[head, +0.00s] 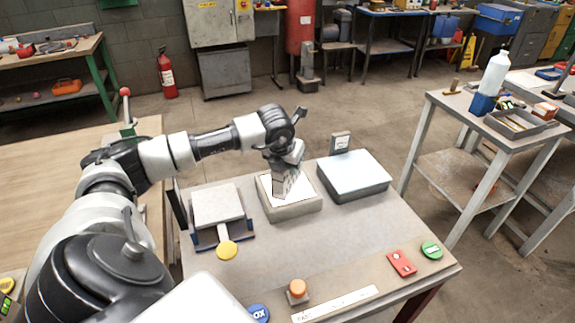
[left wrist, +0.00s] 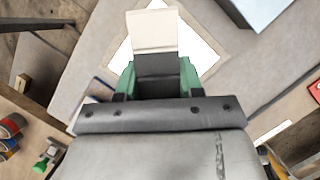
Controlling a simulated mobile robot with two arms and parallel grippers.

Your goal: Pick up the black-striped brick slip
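My left gripper (head: 288,176) points down over a shallow square tray (head: 292,211) with a white inside, in the middle of the bench. In the left wrist view its green fingers (left wrist: 156,74) stand on both sides of a pale brick slip (left wrist: 153,30) with a dark band across it, and they appear shut on it. The slip also shows in the head view (head: 284,188), upright below the gripper with dark marks on its face. Its lower end is over or in the tray; I cannot tell if it touches. My right gripper is out of view.
A grey block with a pale top (head: 355,175) stands right of the tray, with a small upright sign (head: 340,142) behind it. A pale slab (head: 217,204) in a blue holder is on the left. A yellow disc (head: 227,250) and orange button (head: 297,290) are nearer.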

